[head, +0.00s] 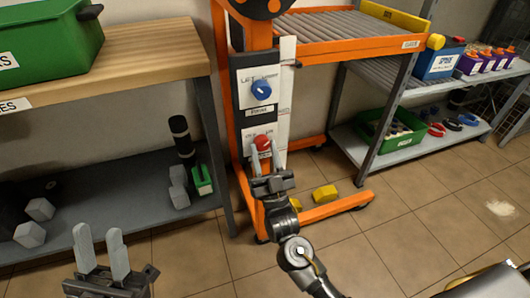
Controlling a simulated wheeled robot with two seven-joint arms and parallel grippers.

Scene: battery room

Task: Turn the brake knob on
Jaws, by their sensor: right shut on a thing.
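A red knob (262,142) sits low on the control panel of the orange lift frame (225,100). My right gripper (264,157) reaches up to it from below, its fingers shut on it and covering its lower part. Markings around the red knob are too small to read surely. A blue knob (261,90) sits above it on the same panel, apart from the gripper. My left gripper (101,246) is open and empty at the lower left, in front of the bench and away from the panel.
A wooden bench (150,55) with a green bin (50,45) stands at left, with dark and grey objects on its lower shelf (120,190). Yellow blocks (325,194) lie by the lift's orange foot. A loaded shelf rack (400,75) stands at right.

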